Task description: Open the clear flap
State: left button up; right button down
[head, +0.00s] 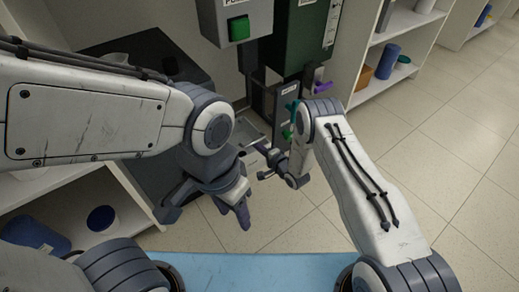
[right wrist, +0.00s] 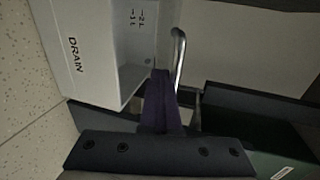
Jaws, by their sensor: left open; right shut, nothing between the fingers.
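I cannot make out the clear flap in either view. My left gripper (head: 207,213) is open and empty, with its fingers pointing down in front of the dark cabinet. My right gripper (head: 265,160) is in the middle of the head view, near the low tray under the machines. In the right wrist view its purple fingers (right wrist: 160,103) are shut with nothing between them. They are beside a bent metal rod (right wrist: 179,60) and close to a white box marked DRAIN (right wrist: 105,50). I cannot tell whether they touch either.
A purple lever (head: 322,86) and a teal lever (head: 293,106) stick out there. Shelves (head: 395,75) stand at right. Tiled floor (head: 450,150) is clear.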

jog(key=shift+w+a+r+p, duration=0.25)
jog(key=shift+w+a+r, duration=0.35)
jog(key=shift+r, duration=0.3)
jog(key=shift+w+a+r+p, duration=0.35)
jog(key=shift+w+r, duration=0.3)
jog(key=shift+r, duration=0.2)
jog(key=shift+w+a+r+p, duration=0.2)
jog(key=shift+w+a+r, duration=0.4)
jog(key=shift+r, duration=0.3)
jog(key=w+a+r+b, duration=0.3)
jog(key=w+a+r, duration=0.5)
jog(key=w, duration=0.3)
jog(key=shift+w+r+b, duration=0.2)
jog(key=shift+r+b, duration=0.1)
jog(key=shift+r, duration=0.25)
jog(key=shift+d, duration=0.1)
